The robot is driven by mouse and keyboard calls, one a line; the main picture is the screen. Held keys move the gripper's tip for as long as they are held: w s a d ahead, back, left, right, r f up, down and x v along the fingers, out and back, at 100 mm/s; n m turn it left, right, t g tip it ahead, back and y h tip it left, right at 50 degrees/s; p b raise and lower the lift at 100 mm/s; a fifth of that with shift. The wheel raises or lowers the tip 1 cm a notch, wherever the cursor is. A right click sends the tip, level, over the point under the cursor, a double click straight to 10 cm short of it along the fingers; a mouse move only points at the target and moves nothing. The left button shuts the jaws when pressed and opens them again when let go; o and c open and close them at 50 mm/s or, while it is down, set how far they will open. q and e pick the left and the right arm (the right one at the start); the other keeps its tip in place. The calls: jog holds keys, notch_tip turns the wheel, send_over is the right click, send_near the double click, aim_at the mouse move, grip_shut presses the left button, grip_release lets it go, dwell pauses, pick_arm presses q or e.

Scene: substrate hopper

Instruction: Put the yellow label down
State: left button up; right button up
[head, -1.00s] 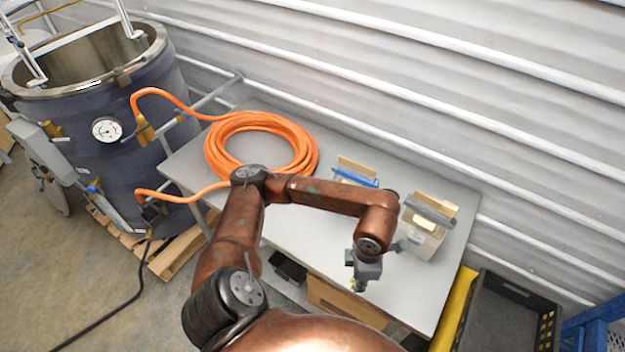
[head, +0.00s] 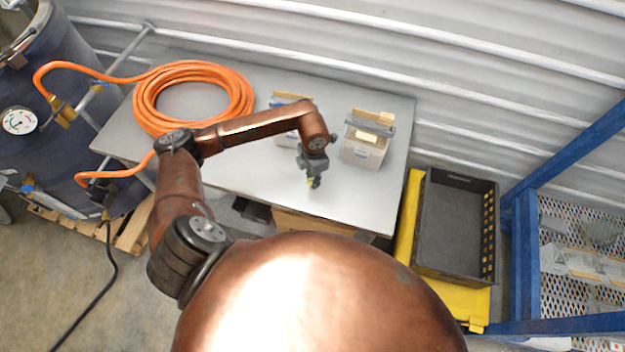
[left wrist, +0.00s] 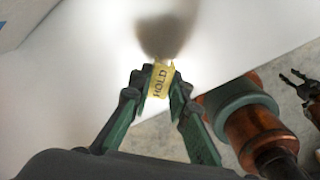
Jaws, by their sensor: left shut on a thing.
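The yellow label (left wrist: 159,80), printed HOLD, is between the fingertips of my left gripper (left wrist: 154,84) in the left wrist view. That gripper is shut on it. In the head view my left gripper (head: 314,182) points down above the front part of the grey table (head: 350,205), and only a speck of the label shows. In the left wrist view a soft dark shadow lies on the pale tabletop just beyond the label. My right gripper (left wrist: 298,82) shows small at the right edge of the left wrist view, its fingers apart and empty.
Two pale containers with clipped tops stand at the back of the table; the right one (head: 362,152) is clear of my arm. An orange hose coil (head: 160,125) lies at the left. A dark crate (head: 428,272) is right of the table, beside a blue rack (head: 525,250). The front right tabletop is bare.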

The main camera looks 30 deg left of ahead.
pick_arm(q)
jog(key=shift+w+a+f, duration=0.3)
jog(key=shift+w+f, duration=0.2)
jog(key=shift+f, duration=0.25)
notch_tip(320, 180, down, 2)
jog(key=shift+s+f+p, duration=0.1)
jog(key=shift+p, duration=0.6)
jog(key=shift+f, duration=0.3)
jog(key=shift+f, duration=0.1)
jog(key=shift+f, duration=0.15)
jog(key=o, duration=0.7)
jog(key=shift+o, duration=0.2)
jog(key=shift+r, duration=0.2)
